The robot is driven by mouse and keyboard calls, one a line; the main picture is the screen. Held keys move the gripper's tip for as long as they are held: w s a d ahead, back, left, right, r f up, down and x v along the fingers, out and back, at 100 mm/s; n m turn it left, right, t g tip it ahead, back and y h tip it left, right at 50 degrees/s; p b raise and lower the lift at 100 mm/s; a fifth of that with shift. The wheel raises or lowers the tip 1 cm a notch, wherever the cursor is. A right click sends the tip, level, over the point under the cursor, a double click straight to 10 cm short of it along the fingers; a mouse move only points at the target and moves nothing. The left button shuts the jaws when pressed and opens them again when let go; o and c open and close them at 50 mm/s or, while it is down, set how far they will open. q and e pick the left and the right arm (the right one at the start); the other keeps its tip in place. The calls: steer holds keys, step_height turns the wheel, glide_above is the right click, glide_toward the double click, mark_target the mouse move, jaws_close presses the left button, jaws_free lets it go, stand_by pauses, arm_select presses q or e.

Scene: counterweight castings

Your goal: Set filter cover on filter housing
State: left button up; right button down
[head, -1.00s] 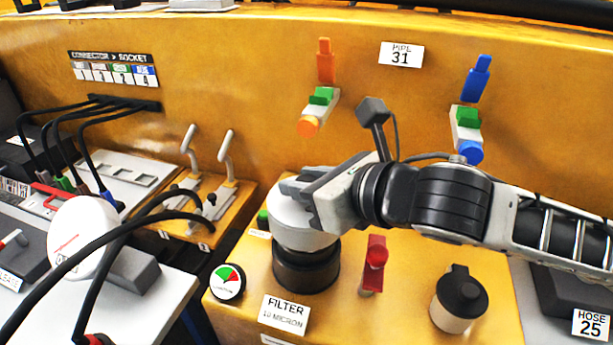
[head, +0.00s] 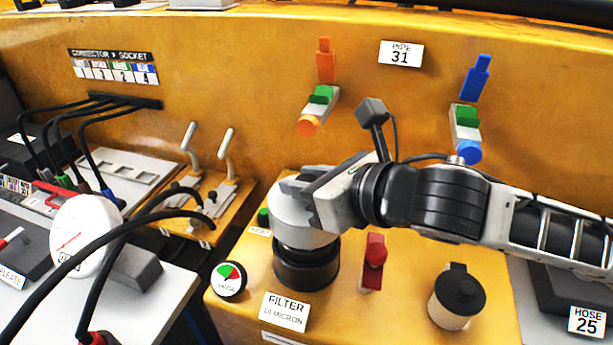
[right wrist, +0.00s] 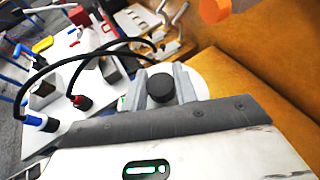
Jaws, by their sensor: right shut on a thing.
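The filter cover (head: 285,226) is a round pale cap. It is directly above the dark round filter housing (head: 306,272) in the head view, very close to its rim; I cannot tell whether it is fully seated. My right gripper (head: 302,190) is shut on the cover's black knob (right wrist: 160,88), which shows between the two fingers in the right wrist view. Part of the cover's pale disc (right wrist: 201,86) shows beside the right finger there. The hand and arm partly hide the cover's top. My left gripper is not in view.
A red lever (head: 374,262) and a black-capped pale cylinder (head: 459,294) stand to the right of the housing. A small gauge (head: 229,280) and a filter label (head: 286,311) lie left and in front. Black hoses (head: 110,245) arch at the left.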

steer(key=shift+f+b, duration=1.15)
steer(key=shift+f, duration=0.9)
steer(key=c, duration=1.2)
jaws_free()
steer(key=shift+o, duration=0.9)
